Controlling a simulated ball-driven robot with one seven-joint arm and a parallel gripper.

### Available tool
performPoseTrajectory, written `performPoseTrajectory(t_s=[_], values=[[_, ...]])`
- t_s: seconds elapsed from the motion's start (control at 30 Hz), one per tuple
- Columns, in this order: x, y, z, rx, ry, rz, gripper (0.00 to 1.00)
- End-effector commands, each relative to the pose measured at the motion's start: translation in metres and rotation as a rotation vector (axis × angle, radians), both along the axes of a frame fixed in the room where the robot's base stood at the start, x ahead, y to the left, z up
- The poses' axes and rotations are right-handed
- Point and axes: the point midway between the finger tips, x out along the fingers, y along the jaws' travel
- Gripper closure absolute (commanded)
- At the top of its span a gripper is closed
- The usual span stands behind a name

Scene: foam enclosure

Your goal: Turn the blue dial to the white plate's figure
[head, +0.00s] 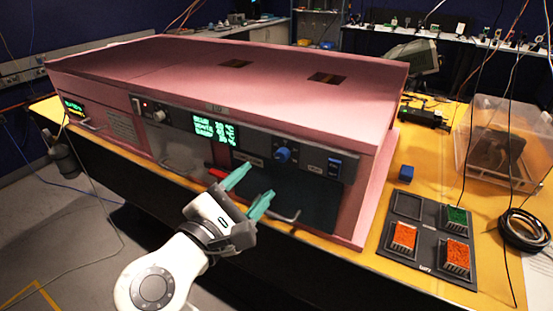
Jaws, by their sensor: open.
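The blue dial (283,155) sits on the dark front panel of the pink foam enclosure (230,75), right of the green text screen (214,130). A small pale label lies just beside the dial, but its writing is too small to read, and I cannot tell which label is the white plate. My gripper (249,188) has two teal fingers spread apart with nothing between them. It is in front of the panel, below and left of the dial, and does not touch the dial.

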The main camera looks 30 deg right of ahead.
Motion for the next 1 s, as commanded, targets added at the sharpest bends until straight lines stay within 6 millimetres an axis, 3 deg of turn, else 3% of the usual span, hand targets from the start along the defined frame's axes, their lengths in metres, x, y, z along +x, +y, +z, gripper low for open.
performPoseTrajectory(t_s=[0.2,0.5,0.9,1.0], values=[[0.020,-0.038,0.001,0.002,0.001,-0.004,0.45],[0.040,-0.072,0.000,0.003,0.000,-0.001,0.45],[0.044,-0.077,-0.001,0.004,0.000,0.001,0.45],[0.044,-0.077,-0.001,0.003,0.000,0.000,0.54]])
